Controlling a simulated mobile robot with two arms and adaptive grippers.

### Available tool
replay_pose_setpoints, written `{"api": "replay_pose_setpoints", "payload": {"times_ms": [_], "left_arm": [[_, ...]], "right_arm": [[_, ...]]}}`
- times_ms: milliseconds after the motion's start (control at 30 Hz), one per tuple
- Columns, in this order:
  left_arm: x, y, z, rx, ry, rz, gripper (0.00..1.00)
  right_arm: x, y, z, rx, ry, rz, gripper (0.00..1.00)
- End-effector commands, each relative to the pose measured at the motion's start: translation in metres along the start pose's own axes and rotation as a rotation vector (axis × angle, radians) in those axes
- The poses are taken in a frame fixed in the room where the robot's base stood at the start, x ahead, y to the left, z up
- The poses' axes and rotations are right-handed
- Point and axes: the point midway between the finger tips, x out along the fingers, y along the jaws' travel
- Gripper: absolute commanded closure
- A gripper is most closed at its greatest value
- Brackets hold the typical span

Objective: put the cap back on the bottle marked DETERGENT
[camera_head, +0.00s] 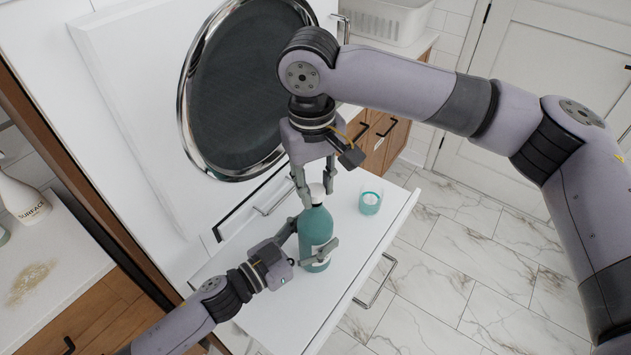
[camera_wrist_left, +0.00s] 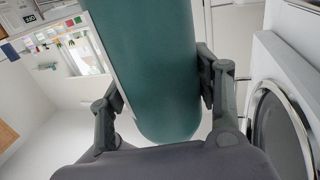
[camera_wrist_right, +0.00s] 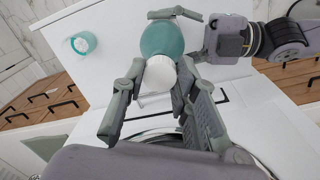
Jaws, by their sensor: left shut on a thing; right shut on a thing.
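The teal bottle (camera_head: 315,228) is upright over the white worktop (camera_head: 285,318); I cannot tell whether its base touches. Its pale label is mostly covered by a finger and its wording is unreadable. My left gripper (camera_head: 308,241) is shut around the bottle's body, one finger on each side; the bottle also fills the left wrist view (camera_wrist_left: 155,65). The white cap (camera_head: 317,192) is at the bottle's mouth, between the fingers of my right gripper (camera_head: 315,186), which is shut on it from above. In the right wrist view the cap (camera_wrist_right: 158,74) lines up with the bottle; its seating is unclear.
A small teal-and-white cup (camera_head: 370,202) stands right of the bottle. A round dark door with a chrome rim (camera_head: 235,90) is close behind my right gripper. A bottle marked SURFACE (camera_head: 25,203) stands on the left counter near a brownish stain (camera_head: 32,282).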

Motion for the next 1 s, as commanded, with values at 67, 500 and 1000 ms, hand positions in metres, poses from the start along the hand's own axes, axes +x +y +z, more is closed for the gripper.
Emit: {"api": "replay_pose_setpoints", "payload": {"times_ms": [67,500,1000], "left_arm": [[0.000,0.000,0.000,0.000,-0.001,0.000,0.91],[0.000,0.000,0.000,0.000,-0.001,0.000,0.91],[0.000,0.000,0.001,-0.001,-0.001,0.000,0.91]], "right_arm": [[0.001,0.000,0.000,0.000,0.000,0.000,0.84],[0.018,-0.001,0.000,0.000,0.000,0.000,0.84],[0.018,-0.001,0.000,0.000,0.000,0.000,0.84]]}}
